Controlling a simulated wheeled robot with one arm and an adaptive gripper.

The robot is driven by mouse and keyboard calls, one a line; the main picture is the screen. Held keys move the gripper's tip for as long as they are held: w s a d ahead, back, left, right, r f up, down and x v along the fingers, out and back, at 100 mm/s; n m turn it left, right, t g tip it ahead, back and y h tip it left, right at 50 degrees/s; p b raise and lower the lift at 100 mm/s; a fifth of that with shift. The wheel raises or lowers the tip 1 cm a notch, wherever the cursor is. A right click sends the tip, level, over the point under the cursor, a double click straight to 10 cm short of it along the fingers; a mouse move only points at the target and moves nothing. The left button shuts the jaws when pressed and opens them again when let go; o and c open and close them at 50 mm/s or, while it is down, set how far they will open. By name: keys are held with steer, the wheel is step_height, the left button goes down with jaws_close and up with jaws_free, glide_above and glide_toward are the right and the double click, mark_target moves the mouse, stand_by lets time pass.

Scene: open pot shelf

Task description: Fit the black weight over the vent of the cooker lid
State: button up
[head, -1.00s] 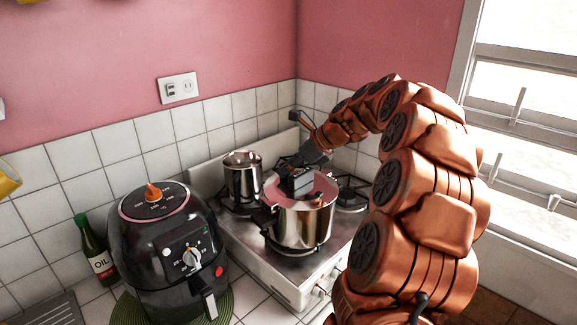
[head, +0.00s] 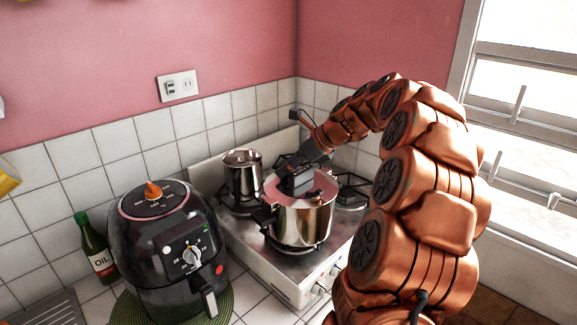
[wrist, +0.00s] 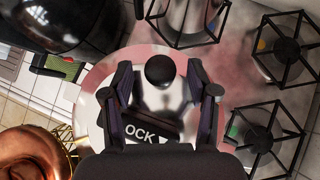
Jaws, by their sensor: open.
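The steel pressure cooker (head: 303,224) stands on the front of the stove, its shiny lid (head: 322,184) reflecting the pink wall. My gripper (head: 297,182) is low over the lid and hides part of it. In the wrist view my gripper (wrist: 160,82) is open, one finger on each side. The round black weight (wrist: 160,70) shows between the fingertips, apart from both, above the lid (wrist: 92,82). The vent is not visible, so I cannot tell whether the weight is seated on it. A black lid handle marked "OCK" (wrist: 150,132) lies below the weight in the picture.
A tall steel pot (head: 242,176) stands on the back left burner. The white stove (head: 270,268) has black burner grates (head: 352,190). A black air fryer (head: 170,250) and a green oil bottle (head: 96,250) stand to the left. Tiled walls close the corner behind.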

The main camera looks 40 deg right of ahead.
steer(key=v, duration=1.2)
stand_by(0.3)
